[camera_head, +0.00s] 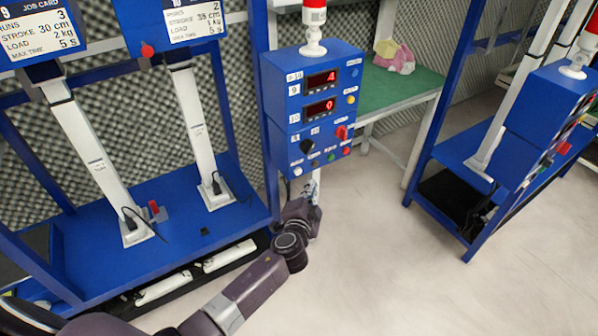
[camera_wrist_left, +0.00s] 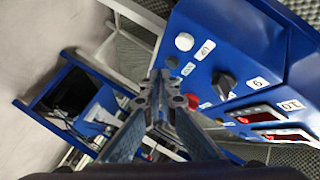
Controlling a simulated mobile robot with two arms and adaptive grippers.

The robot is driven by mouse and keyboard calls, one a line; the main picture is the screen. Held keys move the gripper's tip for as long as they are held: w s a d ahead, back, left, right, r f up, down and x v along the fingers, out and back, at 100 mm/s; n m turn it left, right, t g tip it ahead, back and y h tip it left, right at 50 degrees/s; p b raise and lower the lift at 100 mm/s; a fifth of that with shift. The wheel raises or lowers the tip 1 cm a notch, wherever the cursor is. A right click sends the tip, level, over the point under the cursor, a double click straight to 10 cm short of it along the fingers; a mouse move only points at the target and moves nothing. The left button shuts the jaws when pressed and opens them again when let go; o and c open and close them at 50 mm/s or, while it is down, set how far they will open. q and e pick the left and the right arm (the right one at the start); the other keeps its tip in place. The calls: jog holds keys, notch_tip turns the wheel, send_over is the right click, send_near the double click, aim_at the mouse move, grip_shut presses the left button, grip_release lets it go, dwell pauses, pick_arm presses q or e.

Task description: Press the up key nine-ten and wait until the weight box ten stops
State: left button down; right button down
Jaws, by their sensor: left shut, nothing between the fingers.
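The blue control box (camera_head: 280,95) carries two red displays, 4 in the row labelled 9 (camera_head: 321,79) and 0 in the row labelled 10 (camera_head: 320,107). Below are a black knob (camera_head: 306,146), a red knob (camera_head: 342,132) and a bottom row of buttons with a white button (camera_head: 298,171) at left. My left gripper (camera_head: 313,188) is shut and empty just below the box. In the left wrist view its fingertips (camera_wrist_left: 165,78) appear below the white button (camera_wrist_left: 184,41); contact cannot be told. A blue box with a job card (camera_head: 190,22) is cut off at the top.
Two white columns (camera_head: 88,150) (camera_head: 193,130) stand on a blue frame base (camera_head: 170,215) at left. A red beacon (camera_head: 313,40) tops the control box. A green table (camera_head: 395,95) is behind. Another blue frame and box (camera_head: 545,110) stand at right. The floor (camera_head: 380,250) between is clear.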

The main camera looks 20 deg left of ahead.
aim_at(298, 171)
pick_arm(q)
jog(key=shift+w+a, duration=0.55)
jog(key=shift+a, duration=0.2)
jog(key=shift+w+a, duration=0.55)
jog(key=shift+a, duration=0.15)
jog(key=shift+a, duration=0.1)
dwell(0.4)
jog(key=shift+w+a+b, duration=0.25)
jog(key=shift+b, duration=0.05)
